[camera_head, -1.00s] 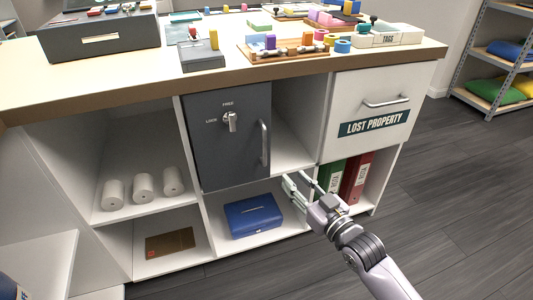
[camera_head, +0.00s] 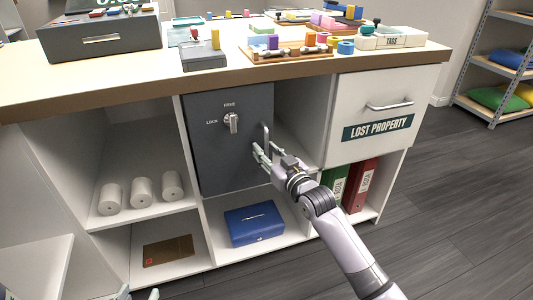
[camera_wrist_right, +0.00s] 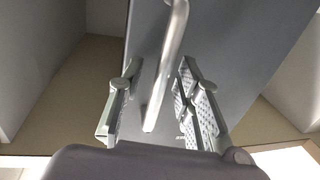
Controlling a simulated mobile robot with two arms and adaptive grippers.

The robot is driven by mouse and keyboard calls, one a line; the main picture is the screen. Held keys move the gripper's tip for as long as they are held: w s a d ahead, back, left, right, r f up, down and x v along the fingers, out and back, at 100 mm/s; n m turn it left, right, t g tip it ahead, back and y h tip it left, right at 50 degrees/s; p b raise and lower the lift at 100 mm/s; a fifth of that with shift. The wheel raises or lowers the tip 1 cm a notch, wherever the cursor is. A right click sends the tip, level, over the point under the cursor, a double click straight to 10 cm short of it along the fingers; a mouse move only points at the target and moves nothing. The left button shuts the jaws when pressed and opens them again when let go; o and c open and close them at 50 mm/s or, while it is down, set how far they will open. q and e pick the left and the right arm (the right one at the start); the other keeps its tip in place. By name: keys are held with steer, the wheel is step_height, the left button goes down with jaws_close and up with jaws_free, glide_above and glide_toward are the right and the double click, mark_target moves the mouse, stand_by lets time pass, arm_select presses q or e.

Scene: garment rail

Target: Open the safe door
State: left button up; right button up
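The dark grey safe door (camera_head: 212,158) is shut in the white counter. Its knob (camera_head: 232,123) stands roughly upright, below the FREE mark and right of the LOCK mark. The silver bar handle (camera_head: 265,133) is at the door's right edge; its lower part is behind my gripper. My right gripper (camera_head: 262,153) is at the handle's lower end. In the right wrist view, the open fingers (camera_wrist_right: 160,75) stand either side of the handle (camera_wrist_right: 166,65), with gaps on both sides. Only tips of my left gripper (camera_head: 142,294) show at the bottom edge; their opening is unclear.
A blue cash box (camera_head: 253,223) sits in the compartment below the safe. The lost property drawer (camera_head: 385,103) and red and green binders (camera_head: 361,185) are to the right. White rolls (camera_head: 142,191) are on the left shelf. The floor (camera_head: 440,190) at right is clear.

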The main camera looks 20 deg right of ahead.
steer(key=shift+c, duration=0.2)
jaws_close()
stand_by(0.3)
stand_by(0.5)
